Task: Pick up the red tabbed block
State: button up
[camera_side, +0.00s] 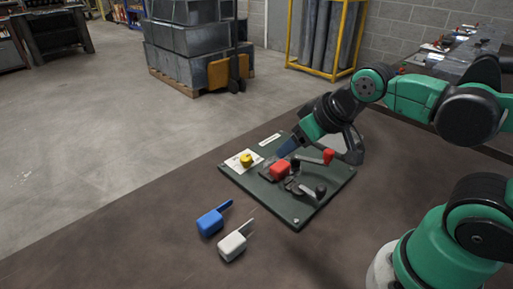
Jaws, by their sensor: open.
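The red tabbed block (280,170) sits on the dark green board (299,218), near its middle, beside a dark metal clamp (295,186) with a red-tipped handle (328,157). Its tab is hard to make out. My gripper (287,150) comes down from the upper right, with a blue-grey finger just above and behind the red block. The jaws are open. A gap between finger and block is too small to tell.
A blue tabbed block (210,223) and a white tabbed block (233,245) lie on the brown table (130,255) in front of the board. A yellow knob (246,160) sits on a white plate at the board's left. The table's left part is clear.

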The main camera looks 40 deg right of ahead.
dwell(0.3)
jog(key=shift+o, duration=1.2)
jog(key=n+g, duration=0.7)
jog(key=n, duration=1)
send_over(281, 165)
notch_tip(281, 165, down, 5)
jog(key=shift+s+a+r, duration=0.1)
jog(key=shift+a, duration=0.05)
jog(key=shift+w+f+n, duration=0.2)
jog(key=shift+f+n, duration=0.3)
jog(key=shift+f, duration=2.75)
